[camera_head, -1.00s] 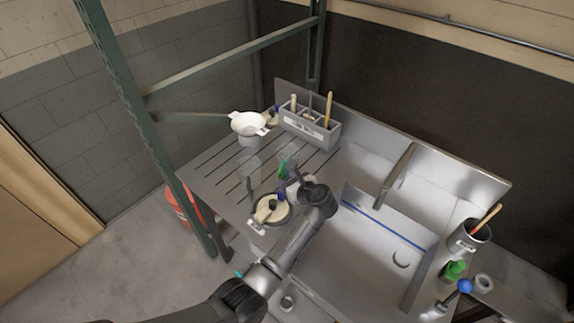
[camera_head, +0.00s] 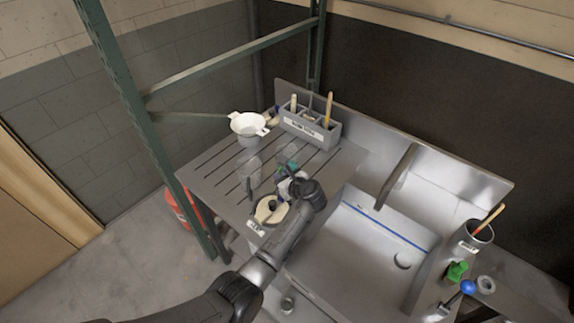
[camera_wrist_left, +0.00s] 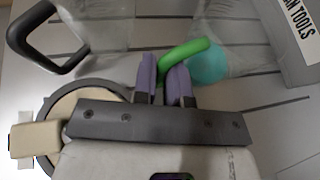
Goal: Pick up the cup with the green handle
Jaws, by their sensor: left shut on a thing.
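The cup with the green handle is a clear cup with teal contents (camera_wrist_left: 206,66) at the upper right of the wrist view. Its curved green handle (camera_wrist_left: 185,49) runs down between the two purple fingers of my left gripper (camera_wrist_left: 163,80), which is shut on it. In the head view the cup (camera_head: 288,160) is on the ribbed drainboard, just beyond my left gripper (camera_head: 286,184), and the arm partly hides the handle. I cannot tell whether the cup still touches the board. My right gripper is not in view.
A clear cup with a black handle (camera_wrist_left: 36,42) stands left of the gripper. A round pot (camera_head: 262,222) sits close under it. A white strainer (camera_head: 248,124) and a grey tool caddy (camera_head: 304,130) stand behind. The sink basin (camera_head: 375,245) is to the right.

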